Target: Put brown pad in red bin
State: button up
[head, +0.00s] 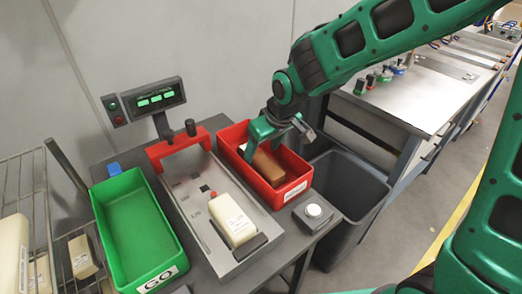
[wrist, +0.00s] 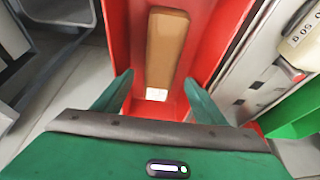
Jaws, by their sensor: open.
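The brown pad (head: 268,167) lies inside the red bin (head: 296,191), along its length. In the wrist view the pad (wrist: 166,45) is a long brown block with a small pale label at its near end, and the bin's red wall (wrist: 117,30) runs beside it. My gripper (head: 262,150) is over the back left part of the red bin. In the wrist view my gripper's two green fingers (wrist: 156,92) are spread wide, with the near end of the pad between and beyond them. Nothing is held, and the fingers do not touch the pad in that view.
A green bin (head: 170,270) stands further left.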

jog(key=v, duration=0.9)
jog(key=shift+r, duration=0.35)
jog(key=shift+s+d, duration=0.1)
jog(key=shift+d, duration=0.15)
jog(key=s+d+m+g+h, duration=0.1)
jog(key=s+d+m, duration=0.25)
jog(key=d, duration=0.85)
jog(key=s+d+m+h, duration=0.2)
jog(key=s+d+m, duration=0.15)
jog(key=d, duration=0.85)
jog(key=s+d+f+m+g, duration=0.1)
jog(key=s+d+m, duration=0.2)
jog(key=s, duration=0.6)
jog(key=s+d+f+m+g, duration=0.1)
jog(key=s+d+f+m, duration=0.1)
jog(key=s+d, duration=0.5)
jog(key=shift+s+m+g+y, duration=0.4)
jog(key=shift+s+m, duration=0.2)
jog(key=shift+s, duration=0.25)
